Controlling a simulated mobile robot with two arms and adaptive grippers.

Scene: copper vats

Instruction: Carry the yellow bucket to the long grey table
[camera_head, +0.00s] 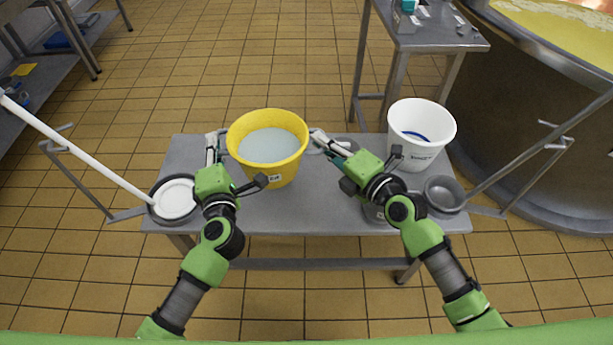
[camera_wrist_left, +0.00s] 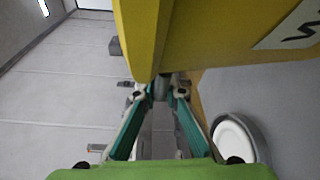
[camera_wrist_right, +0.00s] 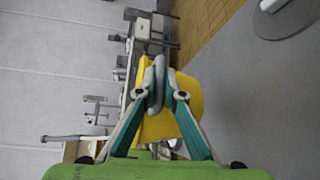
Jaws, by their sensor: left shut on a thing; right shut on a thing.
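The yellow bucket (camera_head: 288,172), with a pale bluish-grey fill, is in the middle of the head view, upright over the grey table (camera_head: 335,215). I cannot tell whether its base touches the tabletop. My left gripper (camera_head: 217,142) is shut on the bucket's left side at the rim; the yellow wall (camera_wrist_left: 220,40) fills the upper left wrist view. My right gripper (camera_head: 319,140) is shut on the right side of the rim. In the right wrist view the bucket (camera_wrist_right: 187,100) shows behind the fingers. The exact grip points are partly hidden.
A white bucket (camera_head: 421,150) stands on the table at right. Another grey table (camera_head: 440,37) stands at back right beside a large vat (camera_head: 540,130). A shelf (camera_head: 62,55) is at far left. Tiled floor behind is clear.

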